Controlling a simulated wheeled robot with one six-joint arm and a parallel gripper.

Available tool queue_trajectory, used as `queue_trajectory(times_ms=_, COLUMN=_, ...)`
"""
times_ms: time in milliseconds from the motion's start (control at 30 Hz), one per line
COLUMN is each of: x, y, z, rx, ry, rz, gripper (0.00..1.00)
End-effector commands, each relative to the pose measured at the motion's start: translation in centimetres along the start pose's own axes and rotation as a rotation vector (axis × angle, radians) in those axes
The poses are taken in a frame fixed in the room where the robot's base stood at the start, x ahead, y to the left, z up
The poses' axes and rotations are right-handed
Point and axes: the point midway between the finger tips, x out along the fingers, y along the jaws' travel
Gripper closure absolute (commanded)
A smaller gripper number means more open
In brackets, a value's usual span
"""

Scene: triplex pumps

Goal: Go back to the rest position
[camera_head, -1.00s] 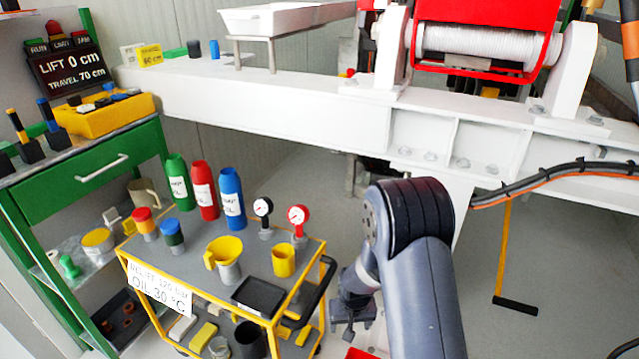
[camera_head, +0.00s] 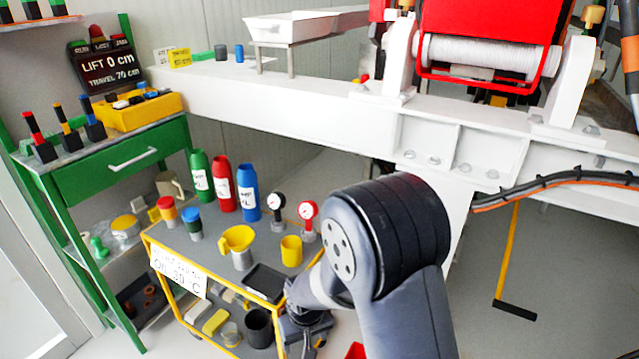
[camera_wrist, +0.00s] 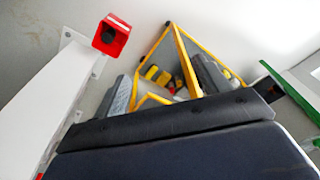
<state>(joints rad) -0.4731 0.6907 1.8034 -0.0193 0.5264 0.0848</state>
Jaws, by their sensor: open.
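My gripper (camera_head: 306,338) is low beside the right end of the yellow-framed trolley (camera_head: 222,312) in the head view, partly hidden behind my arm. In the wrist view my gripper (camera_wrist: 161,72) has its two grey fingers spread apart with nothing held between them. The trolley's yellow frame (camera_wrist: 184,62) shows beyond the fingers there. My arm is folded in the lower middle of the head view, its large dark joint close to the camera.
A green workbench (camera_head: 118,158) stands left. A white beam (camera_head: 300,113) crosses behind. Open floor lies right.

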Motion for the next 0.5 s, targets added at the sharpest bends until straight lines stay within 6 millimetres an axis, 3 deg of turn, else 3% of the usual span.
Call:
queue_trajectory(times_ms=133, x=-1.2, y=-2.2, z=0.7, rx=-0.055, ry=0.0, rz=-0.009, gripper=0.29)
queue_trajectory(times_ms=200, x=-1.5, y=-0.2, z=0.1, rx=-0.009, ry=0.001, rz=-0.003, gripper=0.29)
queue_trajectory(times_ms=500, x=-3.7, y=5.3, z=-1.2, rx=0.106, ry=0.002, rz=0.012, gripper=0.29)
